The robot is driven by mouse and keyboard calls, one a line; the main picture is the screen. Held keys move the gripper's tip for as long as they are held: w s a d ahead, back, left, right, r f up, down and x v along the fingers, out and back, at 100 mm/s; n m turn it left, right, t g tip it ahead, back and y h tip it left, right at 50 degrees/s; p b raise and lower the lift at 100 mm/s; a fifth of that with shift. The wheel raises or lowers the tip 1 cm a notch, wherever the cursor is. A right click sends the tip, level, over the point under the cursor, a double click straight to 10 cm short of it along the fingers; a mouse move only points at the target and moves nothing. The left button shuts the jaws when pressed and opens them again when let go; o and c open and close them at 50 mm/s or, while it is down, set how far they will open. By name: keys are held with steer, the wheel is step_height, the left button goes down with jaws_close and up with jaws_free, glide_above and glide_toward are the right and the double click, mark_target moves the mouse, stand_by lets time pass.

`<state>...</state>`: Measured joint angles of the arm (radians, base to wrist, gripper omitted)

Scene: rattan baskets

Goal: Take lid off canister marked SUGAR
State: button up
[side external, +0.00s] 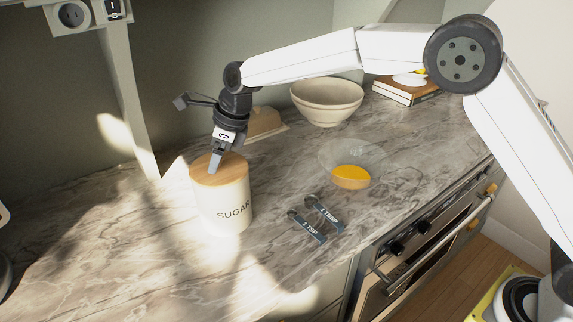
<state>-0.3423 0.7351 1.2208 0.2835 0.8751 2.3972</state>
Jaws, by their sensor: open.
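A cream canister (222,204) with SUGAR in dark letters stands upright on the marble counter. Its round wooden lid (205,177) sits on top of it. My gripper (216,162) points down at the lid, with its fingers over the lid's middle. The fingers are open. They overlap the lid in this view, and I cannot tell whether they touch it. Any knob on the lid is hidden behind the fingers.
Measuring spoons (316,219) lie right of the canister. A glass bowl with orange contents (351,172) and a cream bowl (327,102) stand farther back. Books (405,92) lie at the back right. An oven (418,245) is below the counter's front edge. The counter left of the canister is clear.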

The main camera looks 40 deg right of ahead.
steer(key=shift+c, duration=0.2)
jaws_close()
steer(key=shift+r, duration=0.15)
stand_by(0.3)
steer(key=shift+r, duration=0.55)
step_height(320, 180, up, 2)
steer(key=s+d+r, duration=0.2)
steer(key=s+r, duration=0.2)
steer(key=s, duration=0.2)
steer(key=s+d+r, duration=0.2)
steer(key=s+r, duration=0.3)
steer(key=s, duration=0.2)
steer(key=shift+d+r, duration=0.3)
steer(key=shift+d, duration=0.05)
steer(key=shift+s, duration=0.1)
